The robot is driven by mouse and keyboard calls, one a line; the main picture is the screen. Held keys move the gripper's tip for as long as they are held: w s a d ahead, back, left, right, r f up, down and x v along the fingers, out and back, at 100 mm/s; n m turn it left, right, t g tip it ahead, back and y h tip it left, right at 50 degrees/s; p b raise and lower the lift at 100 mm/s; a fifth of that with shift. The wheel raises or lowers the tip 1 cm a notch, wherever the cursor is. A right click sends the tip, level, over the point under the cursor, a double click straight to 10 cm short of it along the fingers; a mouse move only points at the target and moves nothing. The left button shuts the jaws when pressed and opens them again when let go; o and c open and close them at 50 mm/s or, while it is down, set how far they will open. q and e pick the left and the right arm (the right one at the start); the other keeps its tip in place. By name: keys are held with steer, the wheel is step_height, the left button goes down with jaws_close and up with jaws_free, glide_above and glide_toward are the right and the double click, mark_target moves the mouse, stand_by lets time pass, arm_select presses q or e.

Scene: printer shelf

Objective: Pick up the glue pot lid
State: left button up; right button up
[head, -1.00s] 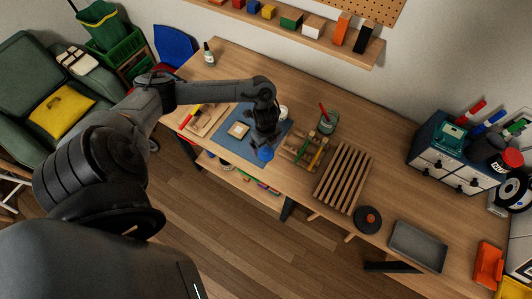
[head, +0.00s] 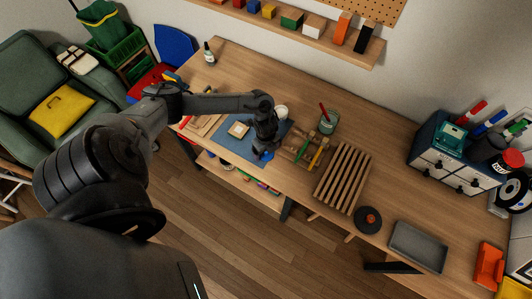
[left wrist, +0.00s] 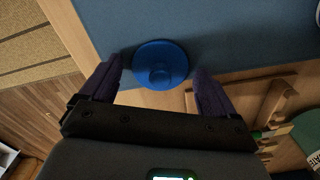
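The blue round glue pot lid (left wrist: 160,66) has a raised knob and lies on the blue mat (left wrist: 220,30) near its edge. In the left wrist view it sits between the two spread purple fingers of my left gripper (left wrist: 157,72), with a gap on each side. In the head view my left gripper (head: 262,148) points down over the front corner of the mat (head: 236,148) and hides most of the lid. My right gripper is not in view.
A white round container (head: 281,112) stands behind the gripper. A wooden rack with brushes (head: 304,147) and a jar with a red-handled tool (head: 328,122) are just right. A slatted wooden rack (head: 343,178) lies farther right. Bare table shows behind the mat.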

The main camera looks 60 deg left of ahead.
arm_select(q)
steer(key=c, duration=0.9)
steer(key=shift+o, duration=0.2)
steer(key=shift+r, duration=0.15)
